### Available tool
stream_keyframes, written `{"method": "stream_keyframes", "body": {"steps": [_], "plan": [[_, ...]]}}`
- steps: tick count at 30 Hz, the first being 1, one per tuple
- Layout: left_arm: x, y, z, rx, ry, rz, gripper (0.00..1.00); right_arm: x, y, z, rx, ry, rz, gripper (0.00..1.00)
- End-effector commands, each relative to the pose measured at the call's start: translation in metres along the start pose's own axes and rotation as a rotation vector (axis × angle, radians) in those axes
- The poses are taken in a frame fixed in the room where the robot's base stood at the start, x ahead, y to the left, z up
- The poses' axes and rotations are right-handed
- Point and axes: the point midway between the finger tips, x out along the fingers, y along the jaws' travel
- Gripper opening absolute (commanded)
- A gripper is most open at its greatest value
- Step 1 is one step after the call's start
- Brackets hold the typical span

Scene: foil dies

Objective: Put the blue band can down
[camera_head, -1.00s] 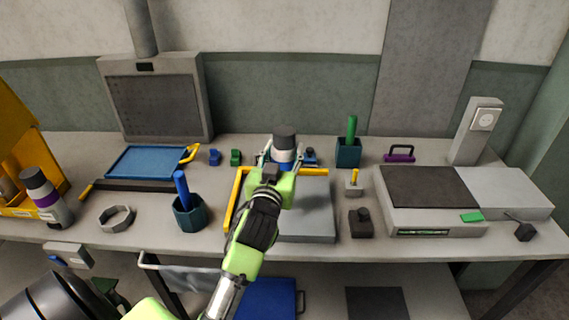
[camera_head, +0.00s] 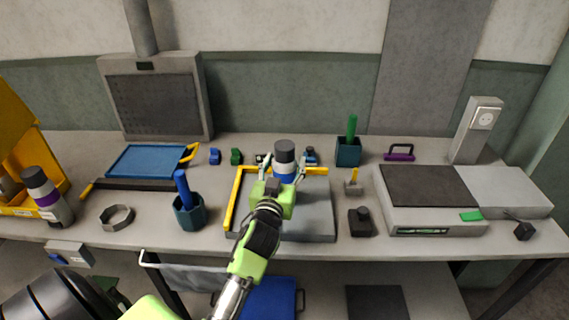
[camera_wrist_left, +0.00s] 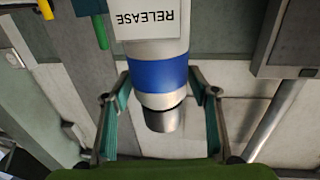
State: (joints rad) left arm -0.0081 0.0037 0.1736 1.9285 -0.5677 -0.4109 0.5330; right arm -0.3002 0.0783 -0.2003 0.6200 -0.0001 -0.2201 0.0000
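The blue band can (camera_head: 285,167) has a dark grey top, a white body and a blue band, and is upright. My left gripper (camera_head: 284,168) is around it with one finger on each side, near the blue band. In the left wrist view the can (camera_wrist_left: 160,74) is between the teal-padded fingers (camera_wrist_left: 160,85), which look close against its sides. The can is over or at the back of a grey plate (camera_head: 310,215) with a yellow edge guide (camera_head: 233,200). Its base is hidden, so I cannot tell if it touches. My right gripper is out of view.
A dark cup with a blue stick (camera_head: 189,213) and a grey ring (camera_head: 117,217) are left of the plate. A dark block with a knob (camera_head: 361,222) and a scale-like unit (camera_head: 430,215) are on the right. Small blue and green blocks (camera_head: 236,157) stand behind.

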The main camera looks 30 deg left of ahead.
Motion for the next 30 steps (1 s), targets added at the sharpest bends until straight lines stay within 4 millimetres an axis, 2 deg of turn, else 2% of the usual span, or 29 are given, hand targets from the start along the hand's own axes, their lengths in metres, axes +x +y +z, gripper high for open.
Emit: {"method": "stream_keyframes", "body": {"steps": [12,14,17,27,30], "plan": [[0.000,0.000,-0.006,0.000,0.001,0.001,0.60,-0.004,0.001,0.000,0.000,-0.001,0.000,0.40],[-0.006,0.001,-0.002,-0.001,0.000,0.001,0.60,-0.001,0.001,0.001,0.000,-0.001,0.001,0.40],[-0.021,0.001,-0.001,-0.002,-0.001,0.001,0.60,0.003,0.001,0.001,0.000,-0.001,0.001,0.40],[-0.091,0.000,0.000,-0.003,-0.002,0.000,0.60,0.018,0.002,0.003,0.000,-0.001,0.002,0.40],[-0.105,0.000,-0.001,-0.001,-0.001,0.000,0.60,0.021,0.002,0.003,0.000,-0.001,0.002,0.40]]}}
